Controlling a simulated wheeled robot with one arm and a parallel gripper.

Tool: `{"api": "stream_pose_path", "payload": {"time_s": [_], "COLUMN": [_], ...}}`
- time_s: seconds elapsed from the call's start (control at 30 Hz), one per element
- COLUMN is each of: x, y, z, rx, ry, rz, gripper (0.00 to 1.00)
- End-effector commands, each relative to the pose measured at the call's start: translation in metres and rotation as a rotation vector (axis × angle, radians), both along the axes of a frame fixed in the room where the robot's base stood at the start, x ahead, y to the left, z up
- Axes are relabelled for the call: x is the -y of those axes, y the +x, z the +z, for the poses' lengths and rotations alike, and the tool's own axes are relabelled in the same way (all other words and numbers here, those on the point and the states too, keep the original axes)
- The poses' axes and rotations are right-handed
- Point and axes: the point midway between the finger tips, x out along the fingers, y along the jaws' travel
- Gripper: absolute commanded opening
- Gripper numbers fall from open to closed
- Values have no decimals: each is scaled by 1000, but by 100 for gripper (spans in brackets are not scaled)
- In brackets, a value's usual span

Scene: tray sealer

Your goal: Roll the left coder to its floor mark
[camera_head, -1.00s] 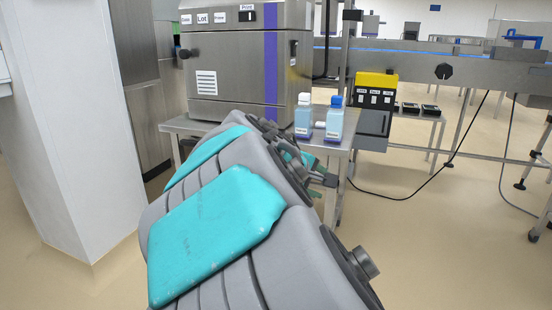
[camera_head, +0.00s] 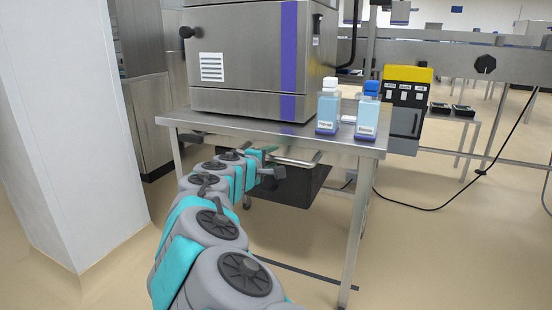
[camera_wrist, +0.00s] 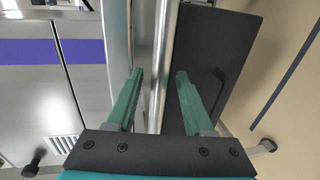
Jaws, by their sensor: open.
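The steel coder (camera_head: 240,60) with a purple stripe stands on a steel wheeled stand (camera_head: 350,148) left of centre in the head view. A bar handle (camera_head: 298,162) runs below the stand's front edge. My gripper (camera_head: 268,172) is at the left end of this handle, partly hidden by my arm. In the wrist view, my gripper (camera_wrist: 158,74) is open with two green fingers. A steel bar (camera_wrist: 164,60) runs between them in the picture; I cannot tell whether it lies within their reach. A dark line (camera_head: 300,268) on the floor below the stand may be a floor mark.
Two blue bottles (camera_head: 328,108) stand on the right of the stand top. A black bin (camera_head: 295,185) hangs beneath. A white pillar (camera_head: 75,130) stands at left. A yellow-topped box (camera_head: 408,95) and a cable (camera_head: 430,207) are at right. Floor at front right is clear.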

Motion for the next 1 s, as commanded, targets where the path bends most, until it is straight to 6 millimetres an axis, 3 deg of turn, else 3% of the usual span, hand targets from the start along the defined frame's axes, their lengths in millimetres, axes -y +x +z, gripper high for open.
{"api": "stream_pose_path", "payload": {"time_s": [0.2, 0.53, 1.0], "x": [6, 8, 8], "y": [20, 23, 23], "z": [-3, -3, -4], "rx": [2, 2, 1], "ry": [2, 0, 1], "rz": [2, 1, 1], "gripper": [52, 52, 0]}}
